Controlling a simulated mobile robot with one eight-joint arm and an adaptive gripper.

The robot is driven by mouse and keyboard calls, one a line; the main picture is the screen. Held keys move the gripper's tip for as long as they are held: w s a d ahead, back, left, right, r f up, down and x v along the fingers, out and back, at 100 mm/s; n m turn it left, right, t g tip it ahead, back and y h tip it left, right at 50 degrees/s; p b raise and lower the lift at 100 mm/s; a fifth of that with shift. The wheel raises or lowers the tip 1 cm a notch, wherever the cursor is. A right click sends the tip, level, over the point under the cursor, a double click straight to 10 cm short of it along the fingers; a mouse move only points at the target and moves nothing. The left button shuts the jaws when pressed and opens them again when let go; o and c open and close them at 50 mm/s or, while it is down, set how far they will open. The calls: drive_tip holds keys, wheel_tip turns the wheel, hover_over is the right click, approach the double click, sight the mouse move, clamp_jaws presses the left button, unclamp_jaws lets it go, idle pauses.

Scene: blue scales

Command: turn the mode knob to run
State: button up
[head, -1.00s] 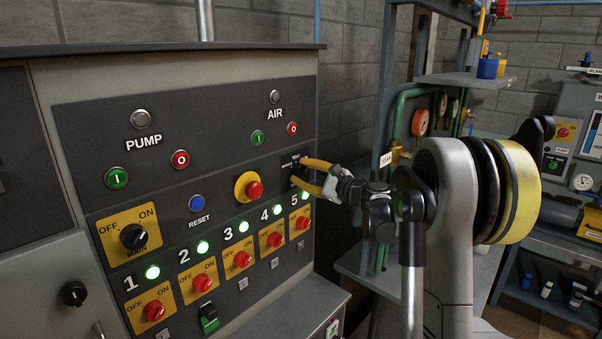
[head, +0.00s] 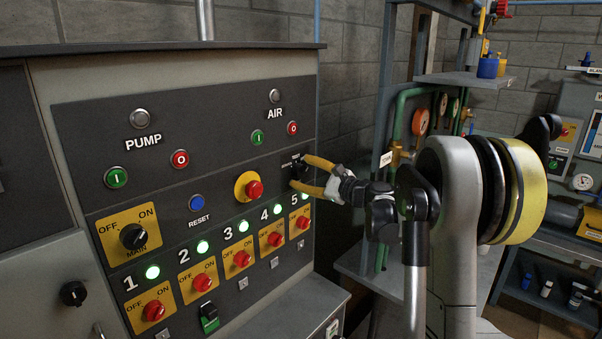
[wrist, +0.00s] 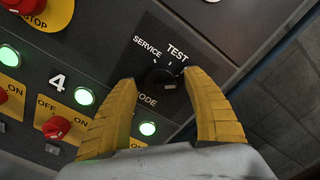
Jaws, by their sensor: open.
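The mode knob (wrist: 160,78) is a small dark knob on a dark plate at the right end of the control panel. In the wrist view the words SERVICE and TEST show above it, and part of MODE below it. No RUN label can be made out; the fingers cover part of the plate. My gripper (wrist: 163,82) has yellow ribbed fingers, open, one on each side of the knob. I cannot tell whether they touch it. The knob's pointing direction is unclear. In the head view my gripper (head: 299,170) reaches the panel from the right and partly hides the knob.
A yellow-backed red stop button (head: 254,190) sits left of the knob. Lit green lamps and red switches run along below, close to the lower finger. The AIR buttons (head: 292,128) are above. A grey shelf rack (head: 460,78) with pipes stands at right.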

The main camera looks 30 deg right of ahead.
drive_tip(key=v, duration=1.1)
drive_tip(key=shift+s, duration=0.1)
drive_tip(key=s+a+f+n+g+b, duration=0.1)
drive_tip(key=s+a+f+n+g, duration=0.15)
drive_tip(key=a, duration=0.45)
drive_tip(key=s+a+f+n+g, duration=0.2)
drive_tip(key=s+a+n, duration=0.2)
drive_tip(key=a, duration=0.3)
drive_tip(key=s+a+f+n+g+b, duration=0.1)
drive_tip(key=s+a+f+n+g, duration=0.2)
drive_tip(key=a, duration=0.4)
drive_tip(key=s+a+f+n+g+h, duration=0.1)
drive_tip(key=s+a+f+n+h, duration=0.1)
drive_tip(key=s+n, duration=0.4)
drive_tip(key=s+a+f+n+g+h+b, duration=0.1)
drive_tip(key=s+f+n+h, duration=0.3)
drive_tip(key=s, duration=0.8)
wheel_tip(320, 180, down, 2)
drive_tip(key=a+n, duration=0.1)
drive_tip(key=n, duration=0.2)
drive_tip(key=shift+s+a+f+b, duration=0.15)
drive_tip(key=shift+s+a+b, duration=0.1)
drive_tip(key=shift+a+b, duration=0.1)
